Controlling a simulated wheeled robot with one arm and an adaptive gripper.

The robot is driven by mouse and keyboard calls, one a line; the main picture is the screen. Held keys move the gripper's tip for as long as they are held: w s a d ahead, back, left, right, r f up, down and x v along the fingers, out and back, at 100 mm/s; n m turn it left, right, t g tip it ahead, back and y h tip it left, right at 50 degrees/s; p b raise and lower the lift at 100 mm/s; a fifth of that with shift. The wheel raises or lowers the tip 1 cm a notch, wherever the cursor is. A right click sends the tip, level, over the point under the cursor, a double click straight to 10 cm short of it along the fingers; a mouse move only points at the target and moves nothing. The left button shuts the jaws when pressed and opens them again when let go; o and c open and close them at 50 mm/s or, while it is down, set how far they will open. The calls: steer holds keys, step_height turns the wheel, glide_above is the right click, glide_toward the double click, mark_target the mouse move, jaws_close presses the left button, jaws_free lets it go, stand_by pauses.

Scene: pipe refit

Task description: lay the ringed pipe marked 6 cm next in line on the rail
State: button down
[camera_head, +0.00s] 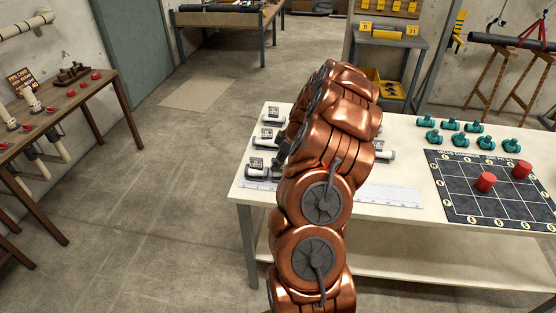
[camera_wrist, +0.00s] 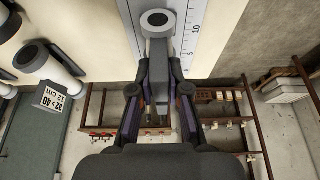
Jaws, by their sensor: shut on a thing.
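In the head view this strip (camera_head: 392,194) runs along the table's front, and my arm hides the held pipe and much of the strip.
A pipe tagged 12 cm (camera_wrist: 50,70) lies left of the gripper in the wrist view. Several tagged pipes (camera_head: 272,114) line the table's left end. Another pipe (camera_head: 384,154) lies right of my arm. Green valves (camera_head: 450,125) and a black grid board (camera_head: 465,205) stand right.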

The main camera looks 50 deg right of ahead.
steer(key=shift+f, duration=0.1)
steer(key=shift+f+b, duration=0.2)
steer(key=shift+b, duration=0.1)
steer(key=c, duration=1.1)
jaws_free()
steer(key=shift+c, duration=0.2)
steer(key=shift+r, duration=0.15)
steer(key=shift+r+p, duration=0.2)
steer(key=shift+p, duration=0.15)
steer(key=shift+s+d+r+b, duration=0.1)
steer(key=shift+d+r+b, duration=0.15)
steer(key=shift+b, duration=0.25)
steer(key=b+v, duration=0.3)
steer(key=v, duration=0.8)
steer(key=shift+a+b, duration=0.15)
steer(key=shift+b, duration=0.2)
